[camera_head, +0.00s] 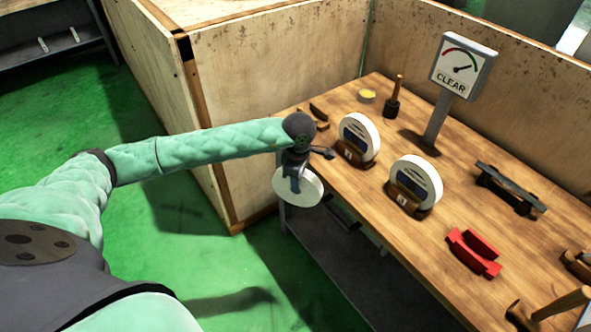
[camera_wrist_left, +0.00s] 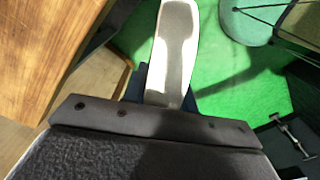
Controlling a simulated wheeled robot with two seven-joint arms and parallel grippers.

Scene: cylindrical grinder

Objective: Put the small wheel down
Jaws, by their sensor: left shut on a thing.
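The small wheel (camera_head: 300,192) is a pale, whitish disc. My left gripper (camera_head: 293,175) is shut on it and holds it just off the left edge of the wooden bench (camera_head: 408,238), above the green floor. In the left wrist view the wheel (camera_wrist_left: 175,52) shows nearly edge-on between the fingers, with the bench top to its left. Part of its face is hidden by the gripper in the head view. My right gripper is not in view.
Two white wheels (camera_head: 362,134) (camera_head: 420,178) stand upright in brown holders. A gauge sign reading CLEAR (camera_head: 462,67), a wood-handled tool (camera_head: 393,100), red blocks (camera_head: 473,252) and a dark tool (camera_head: 508,188) are also on the bench. Wooden panels (camera_head: 290,75) rise behind.

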